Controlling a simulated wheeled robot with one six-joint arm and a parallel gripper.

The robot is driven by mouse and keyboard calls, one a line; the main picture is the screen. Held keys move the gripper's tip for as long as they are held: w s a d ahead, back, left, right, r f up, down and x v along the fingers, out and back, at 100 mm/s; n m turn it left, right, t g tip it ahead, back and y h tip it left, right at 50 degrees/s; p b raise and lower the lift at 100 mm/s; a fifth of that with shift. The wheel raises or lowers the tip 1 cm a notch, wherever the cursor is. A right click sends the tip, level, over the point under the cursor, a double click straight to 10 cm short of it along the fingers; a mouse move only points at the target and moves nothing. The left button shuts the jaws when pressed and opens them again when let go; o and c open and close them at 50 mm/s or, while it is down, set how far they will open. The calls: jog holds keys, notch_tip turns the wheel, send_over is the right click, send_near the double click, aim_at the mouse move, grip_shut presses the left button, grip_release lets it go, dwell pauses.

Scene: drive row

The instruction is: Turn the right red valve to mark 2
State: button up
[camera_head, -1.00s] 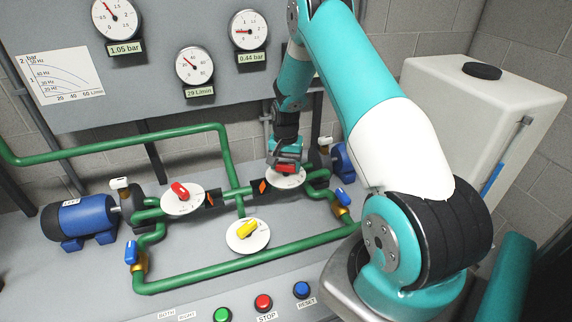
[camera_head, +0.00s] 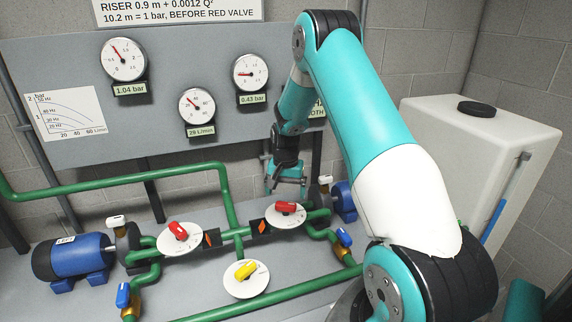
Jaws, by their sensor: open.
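The right red valve (camera_head: 286,208) is a red handle on a white round dial (camera_head: 285,219). The handle lies roughly left to right; the dial's marks are too small to read. My gripper (camera_head: 287,189) is open and empty, just above and behind the red handle in the picture, apparently clear of it. The left red valve (camera_head: 178,230) sits on its own white dial, its handle slightly tilted. A yellow valve (camera_head: 245,269) sits on a dial below and between the two.
Green pipes (camera_head: 110,176) run across the bench around the valves. Blue pumps (camera_head: 73,258) stand at left and behind right. Gauges read 1.04 bar (camera_head: 130,89), 29 L/min (camera_head: 200,131) and 0.43 bar (camera_head: 252,98). A white tank (camera_head: 470,150) stands at right.

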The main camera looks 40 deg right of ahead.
aim_at(286, 203)
notch_tip(286, 203, up, 12)
jog(key=b, duration=0.2)
jog(key=shift+r, duration=0.2)
dwell(0.3)
jog(key=s+a+r+n+y, duration=0.1)
jog(key=s+a+r+n, duration=0.15)
jog(key=a, duration=0.45)
jog(key=s+a+r+n+t, duration=0.1)
jog(key=a+r+n, duration=0.15)
jog(key=a, duration=0.45)
jog(key=s+a+r+n+y, duration=0.1)
jog(key=s+a+n, duration=0.15)
jog(key=a, duration=0.35)
jog(key=s+a+r+n+g+y, duration=0.1)
jog(key=s+a+r+n+y, duration=0.1)
jog(key=s+a+n, duration=0.9)
jog(key=s+a, duration=0.5)
jog(key=s, duration=0.4)
jog(key=shift+a, duration=0.15)
